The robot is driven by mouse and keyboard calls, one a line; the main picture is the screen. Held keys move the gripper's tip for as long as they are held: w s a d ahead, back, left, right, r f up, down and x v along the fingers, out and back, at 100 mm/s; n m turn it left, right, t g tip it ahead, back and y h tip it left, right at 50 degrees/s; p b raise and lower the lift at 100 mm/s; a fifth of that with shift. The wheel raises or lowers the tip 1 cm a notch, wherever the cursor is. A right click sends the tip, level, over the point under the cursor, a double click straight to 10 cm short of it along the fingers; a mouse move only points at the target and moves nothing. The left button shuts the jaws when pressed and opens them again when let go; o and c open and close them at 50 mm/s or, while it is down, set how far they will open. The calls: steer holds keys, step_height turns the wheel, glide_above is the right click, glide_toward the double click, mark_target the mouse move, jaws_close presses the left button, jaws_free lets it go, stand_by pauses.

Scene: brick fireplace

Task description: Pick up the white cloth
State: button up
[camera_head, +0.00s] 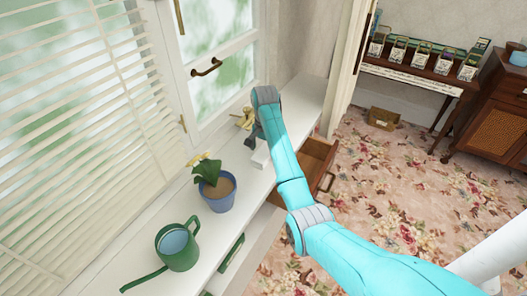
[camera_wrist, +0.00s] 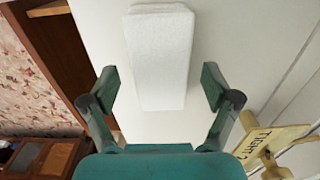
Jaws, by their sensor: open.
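The white cloth (camera_wrist: 160,55) is a folded, oblong, textured bundle lying on a white windowsill (camera_wrist: 95,20). In the head view the cloth (camera_head: 261,155) shows as a small white block, partly hidden by my arm. My gripper (camera_wrist: 159,76) is open and empty, with one green finger on each side of the cloth's near end in the wrist view. Whether the fingers are down at the cloth's height or still above it, I cannot tell. In the head view my gripper (camera_head: 252,138) is mostly hidden behind my blue arm, beside the cloth.
A blue pot with a plant (camera_head: 217,190) and a green watering can (camera_head: 177,247) stand nearer. A wooden drawer (camera_head: 318,158) is open below the sill.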

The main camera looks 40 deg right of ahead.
steer(key=shift+f, duration=0.55)
steer(key=c, duration=1.1)
steer(key=shift+r, duration=0.1)
steer(key=shift+c, duration=0.2)
